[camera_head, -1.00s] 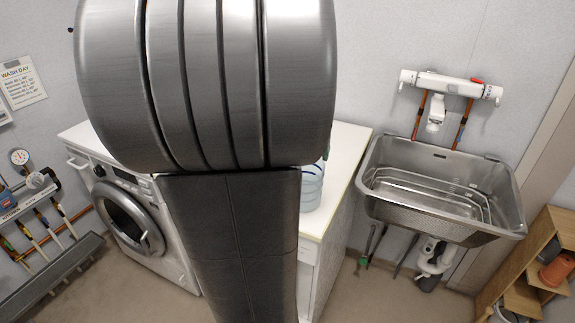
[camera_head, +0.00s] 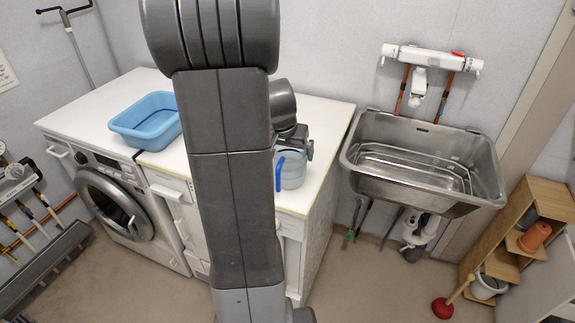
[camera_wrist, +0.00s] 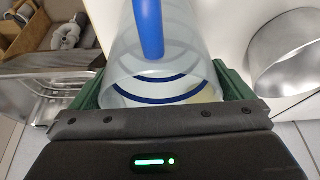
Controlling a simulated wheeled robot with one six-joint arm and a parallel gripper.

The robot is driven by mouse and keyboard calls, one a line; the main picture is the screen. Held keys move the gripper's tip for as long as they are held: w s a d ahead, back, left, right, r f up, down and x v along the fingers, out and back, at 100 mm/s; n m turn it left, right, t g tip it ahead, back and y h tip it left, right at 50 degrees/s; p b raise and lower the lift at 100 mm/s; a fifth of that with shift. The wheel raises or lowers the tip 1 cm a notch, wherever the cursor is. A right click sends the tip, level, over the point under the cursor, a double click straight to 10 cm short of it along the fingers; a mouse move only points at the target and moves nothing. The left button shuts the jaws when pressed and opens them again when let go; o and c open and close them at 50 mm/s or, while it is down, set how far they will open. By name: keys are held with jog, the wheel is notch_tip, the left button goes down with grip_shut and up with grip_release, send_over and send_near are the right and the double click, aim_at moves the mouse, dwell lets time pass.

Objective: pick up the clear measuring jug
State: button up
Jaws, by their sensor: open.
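The clear measuring jug (camera_head: 294,172) stands upright on the white counter, right of my arm in the head view. It has a blue handle (camera_head: 279,174) on its near side. In the wrist view the jug (camera_wrist: 175,68) fills the middle, with dark blue bands and the blue handle toward the camera. My gripper (camera_head: 296,146) is at the jug's top in the head view. In the wrist view my gripper (camera_wrist: 164,88) is open, with a green finger on each side of the jug. I cannot tell whether the fingers touch it.
A blue basin (camera_head: 146,122) sits on the white counter (camera_head: 327,118), left of my arm. A metal sink (camera_head: 424,165) is to the right. A plunger (camera_head: 444,304) stands near the wooden shelf (camera_head: 545,200).

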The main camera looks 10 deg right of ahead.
jog(key=shift+c, duration=0.4)
jog(key=c, duration=0.9)
